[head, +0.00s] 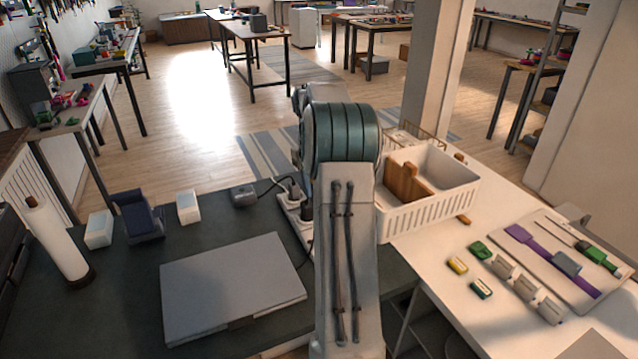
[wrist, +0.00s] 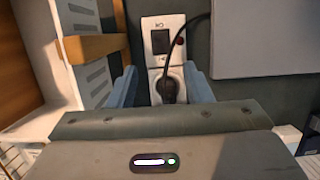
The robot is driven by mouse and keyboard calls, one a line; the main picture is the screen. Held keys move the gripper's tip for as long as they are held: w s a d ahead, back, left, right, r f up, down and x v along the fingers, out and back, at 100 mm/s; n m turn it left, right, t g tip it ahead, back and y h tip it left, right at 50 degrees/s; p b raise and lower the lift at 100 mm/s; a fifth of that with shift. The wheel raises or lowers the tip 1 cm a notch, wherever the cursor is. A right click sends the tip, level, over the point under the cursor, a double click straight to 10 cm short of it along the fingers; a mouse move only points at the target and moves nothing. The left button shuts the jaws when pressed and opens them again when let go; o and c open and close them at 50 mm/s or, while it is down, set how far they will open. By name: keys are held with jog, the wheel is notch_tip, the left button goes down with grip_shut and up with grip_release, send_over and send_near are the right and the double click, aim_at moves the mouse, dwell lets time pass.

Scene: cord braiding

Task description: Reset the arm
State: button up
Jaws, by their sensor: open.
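The fingers point toward a white power strip (wrist: 162,40), whose black plug (wrist: 167,88) and cord lie beyond the gap. I cannot tell how far the fingertips are from the strip. In the head view my arm rises in the middle and hides the gripper. The strip shows there beside the arm (head: 292,207), at the edge of the dark desk.
A closed grey laptop (head: 232,285) lies on the dark desk (head: 120,310). A white crate (head: 432,205) with brown boards stands right of my arm. A board (head: 560,245) with purple and green pieces lies on the white table. A paper roll (head: 60,245) stands far left.

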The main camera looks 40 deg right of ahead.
dwell(0.4)
jog(key=s+a+r+n+t+h, duration=0.1)
jog(key=s+a+r, duration=0.2)
jog(key=a, duration=0.6)
jog(key=s+a+r+t, duration=0.1)
jog(key=s+a+r, duration=0.25)
jog(key=a, duration=0.45)
jog(key=s+a+f+n+t, duration=0.1)
jog(key=s+a+f+t, duration=0.2)
jog(key=s+a, duration=1)
jog(key=shift+s+a+t+p, duration=0.2)
jog(key=shift+s+t+p, duration=0.2)
jog(key=shift+s, duration=0.75)
jog(key=shift+c, duration=1)
jog(key=shift+d, duration=0.15)
